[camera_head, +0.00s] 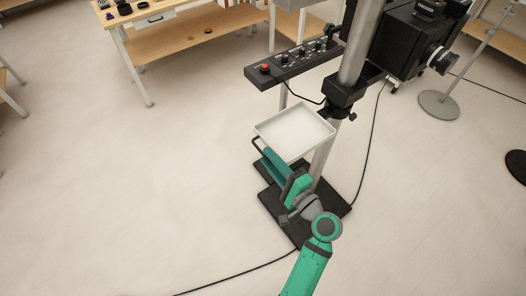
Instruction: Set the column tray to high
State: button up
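The column tray (296,131) is a shallow white tray with a raised rim. It sits low on the grey metal column (361,42), above the black base (337,206), and looks empty. A dark handle-like bar (256,146) shows at the tray's left corner. My green arm reaches up from the bottom of the view, and my gripper (268,155) is at the tray's near left edge, close to the bar. The fingertips are too small and partly hidden, so I cannot tell whether they are open, shut or touching the bar.
A black control panel (294,65) with a red button juts left from the column above the tray. A black camera body (405,45) is mounted at upper right. A wooden table (150,12) stands at upper left. Cables cross the floor; the left floor is clear.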

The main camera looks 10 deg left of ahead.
jog(key=v, duration=0.6)
dwell(0.5)
jog(key=s+d+f+n+h, duration=0.1)
jog(key=s+d+f+h, duration=0.2)
jog(key=s+f+h, duration=1)
jog(key=s+r+n+t, duration=0.1)
jog(key=s+r+n, duration=0.2)
jog(key=s+n, duration=0.2)
jog(key=s+a+r+n+t, duration=0.1)
jog(key=s+r+n, duration=0.3)
jog(key=s, duration=0.7)
jog(key=shift+s+a+n+t, duration=0.25)
jog(key=shift+a+n+t, duration=0.05)
jog(key=shift+n, duration=0.4)
jog(key=shift+o, duration=0.7)
jog(key=shift+r, duration=0.15)
